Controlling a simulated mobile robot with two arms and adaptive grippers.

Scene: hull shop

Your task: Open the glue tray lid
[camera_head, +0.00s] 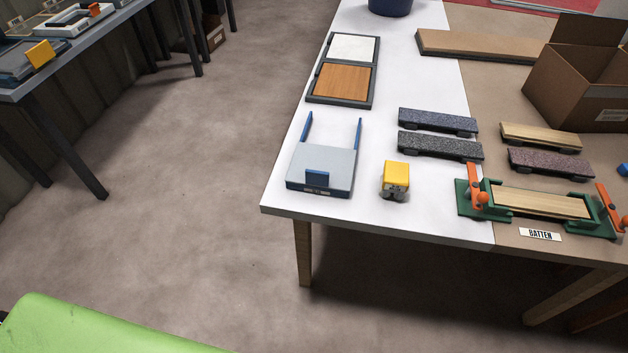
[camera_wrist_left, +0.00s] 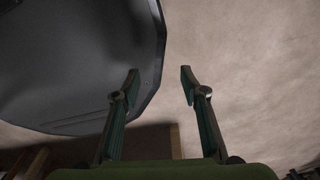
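The glue tray appears to be the low grey box (camera_head: 302,183) at the near left corner of the white table. Its flat light grey lid (camera_head: 325,157) lies shut, with a blue tab (camera_head: 317,178) at the front edge. Two blue arms rise at the back corners. The inside of the tray is hidden. My left gripper (camera_wrist_left: 160,84) shows only in the left wrist view; its two fingers are apart with nothing between them, over the floor. It is away from the tray. My right gripper is in neither view.
A yellow-topped block (camera_head: 396,174) stands just right of the tray. A framed board (camera_head: 341,104) lies behind it. Dark planks (camera_head: 440,146), a green clamp fixture (camera_head: 467,200) and an open carton (camera_head: 570,90) are further right. The floor left of the table (camera_head: 180,190) is clear.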

